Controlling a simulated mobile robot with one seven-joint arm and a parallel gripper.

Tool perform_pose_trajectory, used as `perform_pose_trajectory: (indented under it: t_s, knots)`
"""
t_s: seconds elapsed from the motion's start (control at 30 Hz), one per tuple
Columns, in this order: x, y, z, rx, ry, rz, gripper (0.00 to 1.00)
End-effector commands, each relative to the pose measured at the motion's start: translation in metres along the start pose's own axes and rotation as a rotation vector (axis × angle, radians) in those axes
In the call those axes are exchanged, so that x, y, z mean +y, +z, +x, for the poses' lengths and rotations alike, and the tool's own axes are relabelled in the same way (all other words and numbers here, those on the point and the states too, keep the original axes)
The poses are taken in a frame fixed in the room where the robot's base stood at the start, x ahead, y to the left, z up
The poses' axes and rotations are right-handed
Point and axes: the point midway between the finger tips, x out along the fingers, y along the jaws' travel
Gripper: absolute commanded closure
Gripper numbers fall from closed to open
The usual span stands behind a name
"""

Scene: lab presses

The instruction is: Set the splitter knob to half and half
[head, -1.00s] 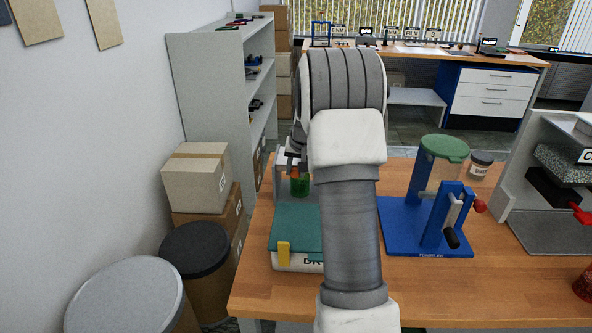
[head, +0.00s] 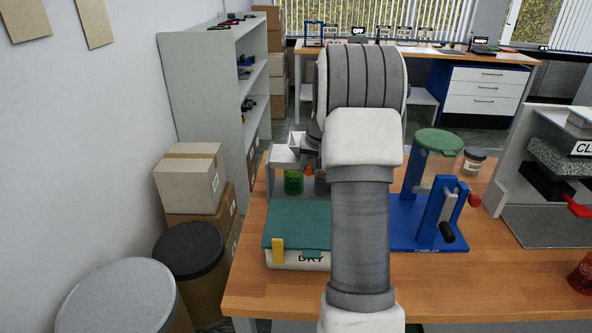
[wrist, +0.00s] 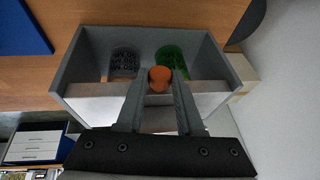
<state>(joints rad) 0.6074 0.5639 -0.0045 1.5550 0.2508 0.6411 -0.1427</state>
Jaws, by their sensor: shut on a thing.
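The orange splitter knob (wrist: 159,77) sits at the front of a grey open box (wrist: 78,70) in the wrist view. My gripper (wrist: 160,88) is shut on the knob, with one finger on each side. Inside the box, a clear lettered cup (wrist: 124,62) stands left of the knob and a green cup (wrist: 171,58) stands right of it. In the head view the knob (head: 308,170) shows partly beside the green cup (head: 293,182), and my arm hides the gripper's fingers. I cannot tell the knob's setting.
A teal-lidded DRY box (head: 296,225) stands in front of the splitter on the wooden table (head: 480,275). A blue tumbler stand (head: 430,240) is to the right, with a lidded jar (head: 474,160) behind it. Cardboard boxes (head: 187,184) and drums stand left of the table.

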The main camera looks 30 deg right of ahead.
Motion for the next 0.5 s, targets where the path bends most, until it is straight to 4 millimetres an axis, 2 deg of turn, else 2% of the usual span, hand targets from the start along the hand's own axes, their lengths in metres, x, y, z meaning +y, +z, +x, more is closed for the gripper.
perform_pose_trajectory:
  t_s: [0.3,0.33,0.5]
  knots:
    - [0.0035,0.0002,-0.0006,-0.001,0.0,-0.002,1.0]
    - [0.0034,0.0002,-0.0006,-0.001,0.0,-0.002,0.62]
    - [0.0033,0.0002,-0.0005,-0.001,0.0,-0.001,0.33]
